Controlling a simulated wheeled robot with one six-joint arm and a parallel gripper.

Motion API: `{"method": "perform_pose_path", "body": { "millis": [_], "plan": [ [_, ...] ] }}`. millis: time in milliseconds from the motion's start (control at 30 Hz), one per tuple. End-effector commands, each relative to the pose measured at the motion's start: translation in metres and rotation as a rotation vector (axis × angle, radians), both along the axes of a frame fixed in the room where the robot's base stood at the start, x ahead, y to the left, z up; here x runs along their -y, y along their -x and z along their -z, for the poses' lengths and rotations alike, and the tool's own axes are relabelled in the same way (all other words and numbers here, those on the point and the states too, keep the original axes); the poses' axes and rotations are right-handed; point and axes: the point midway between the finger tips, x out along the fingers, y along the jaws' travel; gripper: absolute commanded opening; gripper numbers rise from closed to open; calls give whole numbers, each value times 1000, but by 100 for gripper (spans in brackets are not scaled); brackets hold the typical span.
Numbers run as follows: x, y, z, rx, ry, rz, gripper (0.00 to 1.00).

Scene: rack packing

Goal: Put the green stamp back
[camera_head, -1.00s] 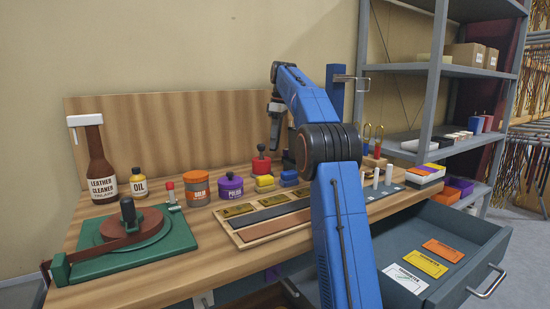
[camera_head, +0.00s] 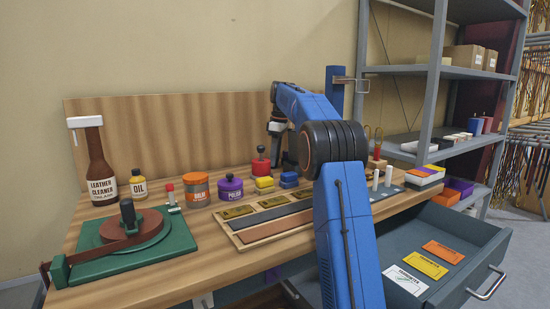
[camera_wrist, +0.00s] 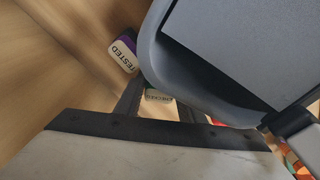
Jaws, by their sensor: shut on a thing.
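My gripper (camera_wrist: 158,108) is shut on a small block with a pale lettered face, which I take to be the green stamp (camera_wrist: 158,96). Only a little of it shows between the fingers, and its green is hard to make out. A purple stamp (camera_wrist: 124,54) lettered TESTED is beyond the fingers, apart from them, in the wrist view. In the head view my wrist (camera_head: 277,127) is above the back of the bench, and my arm hides the fingertips and the held stamp.
A red pot with a black knob (camera_head: 261,165), a yellow block (camera_head: 264,183) and a blue block (camera_head: 288,179) stand left of my arm. White pegs (camera_head: 388,176) and a box of coloured blocks (camera_head: 425,175) are on the right. An open drawer (camera_head: 450,285) juts out at the front right.

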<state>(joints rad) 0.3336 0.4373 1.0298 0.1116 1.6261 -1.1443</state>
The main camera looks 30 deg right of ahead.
Motion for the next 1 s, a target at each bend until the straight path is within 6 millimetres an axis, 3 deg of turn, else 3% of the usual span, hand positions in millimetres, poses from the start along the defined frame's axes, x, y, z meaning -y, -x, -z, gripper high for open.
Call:
{"method": "perform_pose_path", "body": {
  "millis": [33,100,467,800,1000],
  "plan": [
    [0,0,0,0,0,0,43],
    [0,0,0,0,0,0,54],
    [0,0,-4,1,1,0,54],
    [5,4,-52,2,1,0,54],
    [7,5,-71,1,1,1,54]
  ]
}}
